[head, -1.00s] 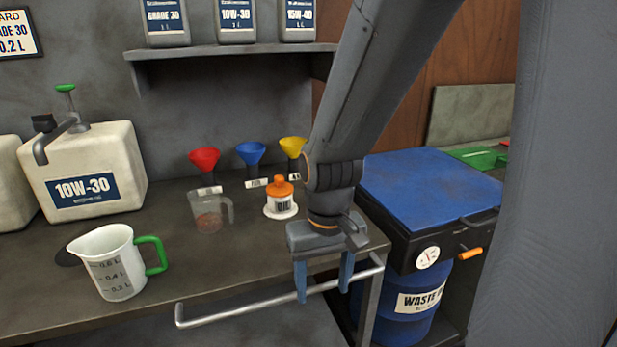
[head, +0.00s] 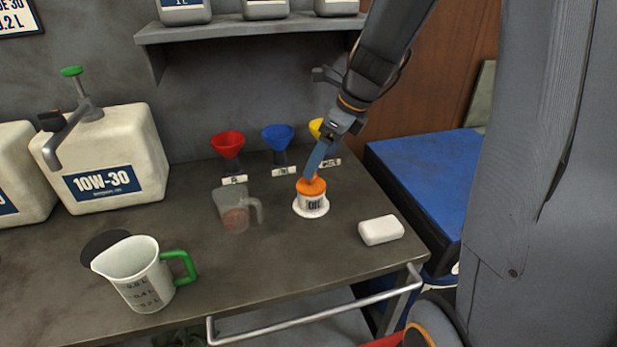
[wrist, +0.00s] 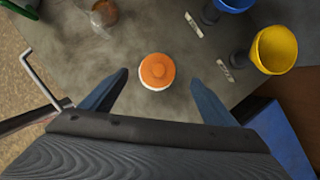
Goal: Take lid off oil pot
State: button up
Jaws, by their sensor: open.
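The oil pot (head: 311,206) is a small white pot with an "OIL" label, standing on the bench. Its orange lid (head: 312,186) is on top of it. In the wrist view the orange lid (wrist: 157,70) shows from above, between and just beyond the fingertips. My gripper (head: 315,170) is open and angled down at the lid in the head view. In the wrist view my gripper (wrist: 160,77) has one blue finger on each side of the lid, with gaps to both. The head view does not show clearly whether a finger touches the lid.
A clear beaker (head: 234,212) stands left of the pot. Red (head: 228,145), blue (head: 278,138) and yellow (head: 316,128) funnels stand behind. A white block (head: 381,230) lies right of the pot. A measuring jug (head: 140,275) stands front left. A rail (head: 320,315) runs along the bench front.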

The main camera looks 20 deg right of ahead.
aim_at(316, 186)
jog(key=shift+s+x, duration=0.15)
jog(key=shift+x, duration=1.65)
jog(key=shift+s+x, duration=0.15)
jog(key=shift+x, duration=1.6)
jog(key=c, duration=1.1)
